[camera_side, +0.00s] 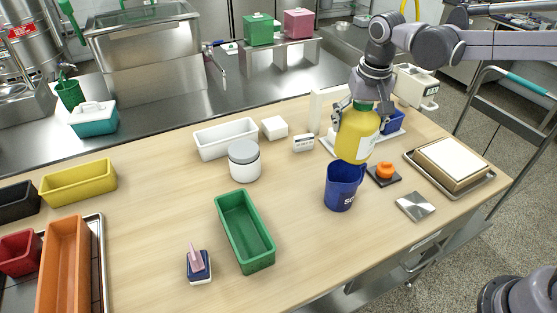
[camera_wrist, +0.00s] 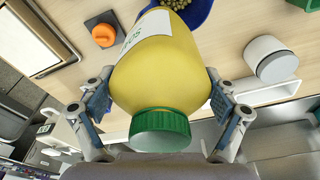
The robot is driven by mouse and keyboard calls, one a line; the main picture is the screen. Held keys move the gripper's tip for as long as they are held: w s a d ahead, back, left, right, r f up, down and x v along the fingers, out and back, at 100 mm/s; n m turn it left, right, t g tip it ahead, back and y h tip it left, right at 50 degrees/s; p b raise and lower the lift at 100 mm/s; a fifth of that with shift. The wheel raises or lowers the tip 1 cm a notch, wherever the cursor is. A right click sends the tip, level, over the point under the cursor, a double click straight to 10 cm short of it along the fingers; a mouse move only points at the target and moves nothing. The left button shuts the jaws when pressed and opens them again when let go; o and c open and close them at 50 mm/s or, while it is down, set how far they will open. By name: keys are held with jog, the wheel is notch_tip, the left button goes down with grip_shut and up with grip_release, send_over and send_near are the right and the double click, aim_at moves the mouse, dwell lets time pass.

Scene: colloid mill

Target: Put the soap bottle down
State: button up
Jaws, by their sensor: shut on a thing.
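The soap bottle (camera_side: 357,136) is yellow with a white label and a green cap. My gripper (camera_side: 362,106) is shut on it near the cap and holds it in the air. In the side view the bottle hangs over the blue cup (camera_side: 341,189), slightly tilted, with its lower end near the cup's rim; I cannot tell whether they touch. In the wrist view the bottle (camera_wrist: 160,75) sits between the two finger pads of my gripper (camera_wrist: 153,105). Part of the blue cup (camera_wrist: 208,14) shows behind it, with small yellowish pieces inside.
An orange knob on a dark base (camera_side: 384,173), a metal plate (camera_side: 415,206) and a framed white block on a tray (camera_side: 452,160) stand to the right. A white jar (camera_side: 243,162) and a green bin (camera_side: 245,232) stand left. Bare wood (camera_side: 300,240) lies in front.

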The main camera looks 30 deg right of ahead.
jog(key=shift+n, duration=0.5)
jog(key=d, duration=0.2)
jog(key=s+d, duration=0.1)
jog(key=d, duration=0.2)
jog(key=shift+s+d+f, duration=0.1)
jog(key=shift+s+d, duration=0.05)
notch_tip(320, 180, up, 5)
jog(key=a+m, duration=0.1)
jog(key=a, duration=0.2)
jog(key=s+a+m, duration=0.1)
jog(key=a, duration=0.3)
jog(key=s+a+m, duration=0.1)
jog(key=a, duration=0.3)
jog(key=s+a+m, duration=0.4)
jog(key=s+a, duration=0.2)
jog(key=a, duration=0.5)
notch_tip(320, 180, down, 8)
jog(key=shift+w+d+h, duration=0.2)
jog(key=shift+w+h, duration=0.1)
jog(key=shift+h, duration=0.1)
